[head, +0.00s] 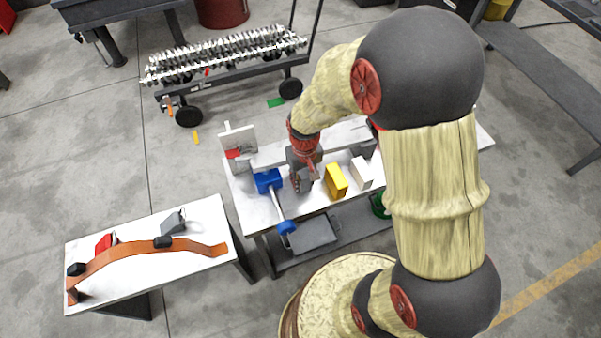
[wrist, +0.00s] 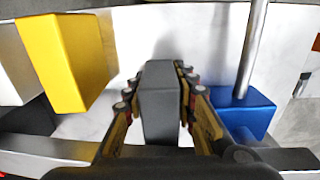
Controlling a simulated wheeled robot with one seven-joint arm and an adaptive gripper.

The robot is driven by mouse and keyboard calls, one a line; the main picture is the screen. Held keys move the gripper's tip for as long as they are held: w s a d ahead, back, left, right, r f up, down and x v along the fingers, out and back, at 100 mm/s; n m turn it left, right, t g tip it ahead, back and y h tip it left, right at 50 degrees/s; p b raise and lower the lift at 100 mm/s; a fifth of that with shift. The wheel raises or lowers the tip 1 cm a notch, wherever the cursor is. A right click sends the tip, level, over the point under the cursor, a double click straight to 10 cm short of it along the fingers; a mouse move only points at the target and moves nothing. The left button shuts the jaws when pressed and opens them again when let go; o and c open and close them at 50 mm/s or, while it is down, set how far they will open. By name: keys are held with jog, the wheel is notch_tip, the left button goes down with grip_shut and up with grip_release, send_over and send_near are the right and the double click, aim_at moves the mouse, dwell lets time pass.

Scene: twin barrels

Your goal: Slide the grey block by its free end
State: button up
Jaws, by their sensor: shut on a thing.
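The grey block (wrist: 158,100) stands upright in the middle of the wrist view, between the two fingers of my gripper (wrist: 160,92). The fingers press on its left and right sides, so my gripper is shut on it. In the head view my gripper (head: 303,180) points down at the white bench (head: 240,202), between a blue block and a yellow block. There the gripper covers most of the grey block. I cannot tell whether its far end touches anything.
A blue block (wrist: 240,108) with a metal rod (wrist: 252,48) is close on the right in the wrist view. A yellow block (wrist: 65,60) is on the left, with a white block (head: 361,172) beyond it. A second table (head: 190,280) with an orange curved strip (head: 130,248) stands apart.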

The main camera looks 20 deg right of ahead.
aim_at(311, 204)
jog(key=shift+w+r, duration=0.1)
jog(key=shift+w, duration=0.1)
jog(key=shift+c, duration=0.7)
jog(key=shift+s, duration=0.1)
jog(key=shift+s+f+p, duration=0.2)
jog(key=shift+s+p, duration=0.35)
jog(key=shift+s, duration=2.7)
jog(key=o, duration=1.1)
jog(key=shift+w, duration=0.1)
jog(key=shift+c, duration=0.2)
jog(key=shift+o, duration=0.6)
jog(key=shift+r, duration=0.1)
jog(key=shift+r, duration=0.35)
notch_tip(311, 204, up, 11)
jog(key=shift+r, duration=0.15)
